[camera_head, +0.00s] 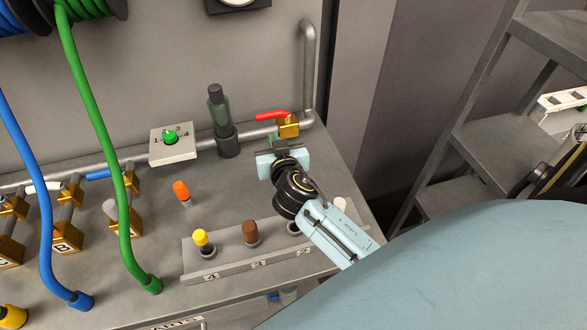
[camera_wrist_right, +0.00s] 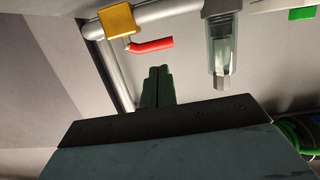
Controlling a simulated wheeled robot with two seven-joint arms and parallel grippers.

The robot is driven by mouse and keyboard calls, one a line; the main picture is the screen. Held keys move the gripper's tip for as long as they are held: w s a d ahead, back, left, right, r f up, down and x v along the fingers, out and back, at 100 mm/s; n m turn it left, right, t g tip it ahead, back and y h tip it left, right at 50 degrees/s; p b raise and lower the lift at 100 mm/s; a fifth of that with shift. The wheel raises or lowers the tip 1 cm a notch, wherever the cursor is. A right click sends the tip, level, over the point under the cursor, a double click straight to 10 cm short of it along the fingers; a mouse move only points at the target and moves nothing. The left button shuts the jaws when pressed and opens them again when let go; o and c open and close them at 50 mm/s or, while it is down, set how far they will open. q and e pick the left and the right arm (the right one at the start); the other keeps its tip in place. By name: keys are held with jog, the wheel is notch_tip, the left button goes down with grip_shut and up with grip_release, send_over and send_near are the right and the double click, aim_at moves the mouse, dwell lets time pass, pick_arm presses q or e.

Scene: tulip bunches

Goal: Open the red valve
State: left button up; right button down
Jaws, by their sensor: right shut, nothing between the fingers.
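The red valve has a red lever handle (camera_head: 272,116) on a brass body (camera_head: 289,126), set in the grey pipe at the back right of the bench. The handle points left from the body, roughly along the pipe. In the right wrist view the red handle (camera_wrist_right: 152,45) and brass body (camera_wrist_right: 117,20) lie beyond the fingertips. My right gripper (camera_head: 274,143) is just in front of the valve and below the handle. Its dark green fingers (camera_wrist_right: 157,72) are shut together and empty, seemingly apart from the handle. My left gripper is not in view.
Left of the valve, a glass-bodied cylinder (camera_head: 219,115) stands on the pipe, with a green knob (camera_head: 170,137) on a plate beyond it. A rack with coloured plugs (camera_head: 250,233) lies in front. Blue and green hoses (camera_head: 95,105) hang at left. A grey shelf (camera_head: 510,145) stands at right.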

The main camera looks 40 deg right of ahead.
jog(key=b+v, duration=0.1)
jog(key=v, duration=1.3)
jog(key=shift+s, duration=0.4)
jog(key=shift+d+r, duration=0.1)
